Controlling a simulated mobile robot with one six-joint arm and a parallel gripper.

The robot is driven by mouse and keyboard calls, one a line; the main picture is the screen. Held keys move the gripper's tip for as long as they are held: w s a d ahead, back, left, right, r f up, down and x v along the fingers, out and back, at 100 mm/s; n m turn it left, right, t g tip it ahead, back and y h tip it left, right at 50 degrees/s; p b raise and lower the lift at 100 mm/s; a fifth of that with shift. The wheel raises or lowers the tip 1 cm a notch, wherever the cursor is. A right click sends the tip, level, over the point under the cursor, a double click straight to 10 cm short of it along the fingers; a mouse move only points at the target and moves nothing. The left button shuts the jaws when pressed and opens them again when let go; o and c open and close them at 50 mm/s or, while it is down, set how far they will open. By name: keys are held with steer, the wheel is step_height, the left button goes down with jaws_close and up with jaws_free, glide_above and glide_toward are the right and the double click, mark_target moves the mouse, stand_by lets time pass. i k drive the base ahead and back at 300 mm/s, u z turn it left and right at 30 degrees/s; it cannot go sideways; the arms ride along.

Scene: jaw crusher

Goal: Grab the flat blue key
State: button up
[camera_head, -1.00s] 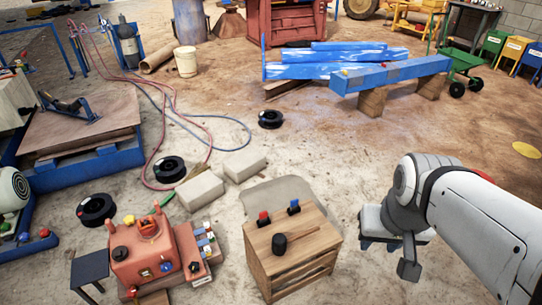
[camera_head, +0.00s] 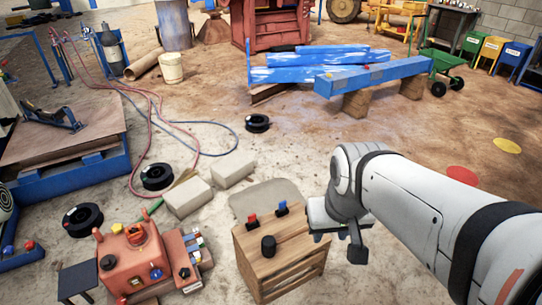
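A small flat blue key (camera_head: 282,208) stands at the back right of the top of a wooden crate (camera_head: 298,246). A similar red piece (camera_head: 252,221) stands to its left, and both have dark lower parts. My gripper (camera_head: 338,244) is just right of the crate in the picture, pointing down. Its fingers look apart, with nothing seen between them. The blue key is in plain view and apart from my gripper. How high my gripper is above the crate top is hard to tell.
A black knob-like object (camera_head: 268,246) is on the crate top, in front of the keys. An orange machine box (camera_head: 135,262) is on the left. Pale blocks (camera_head: 188,197) and black reels (camera_head: 158,177) lie behind. Open ground is to the right.

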mark_target(282, 205)
steer(key=i, duration=0.95)
steer(key=u, duration=0.05)
